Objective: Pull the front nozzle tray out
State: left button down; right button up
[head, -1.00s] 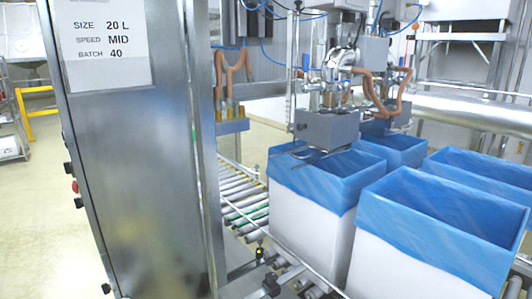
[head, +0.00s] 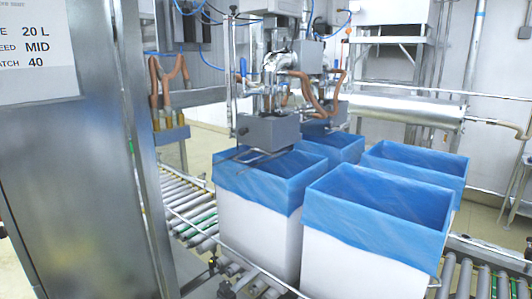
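The front filling head hangs above a white box. At its lower end is a grey, box-shaped metal part (head: 267,132), which looks like the front nozzle tray. Thin dark bars (head: 240,155) stick out beneath it towards the left, over the rim of the blue liner. A similar grey part (head: 325,113) hangs behind it on the second head, partly hidden. I cannot tell how the front tray is mounted. Neither of my grippers is in view.
White boxes with blue liners (head: 375,228) stand close together on a roller conveyor (head: 190,213). A tall steel cabinet (head: 75,180) with a label blocks the left side. Brown hoses (head: 320,95) hang around the heads. A guide rail runs in front of the boxes.

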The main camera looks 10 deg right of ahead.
aim_at(253, 150)
jog(key=i+j+z, duration=0.25)
jog(key=z, duration=0.25)
jog(key=i+j+z, duration=0.2)
jog(key=j+z, duration=0.25)
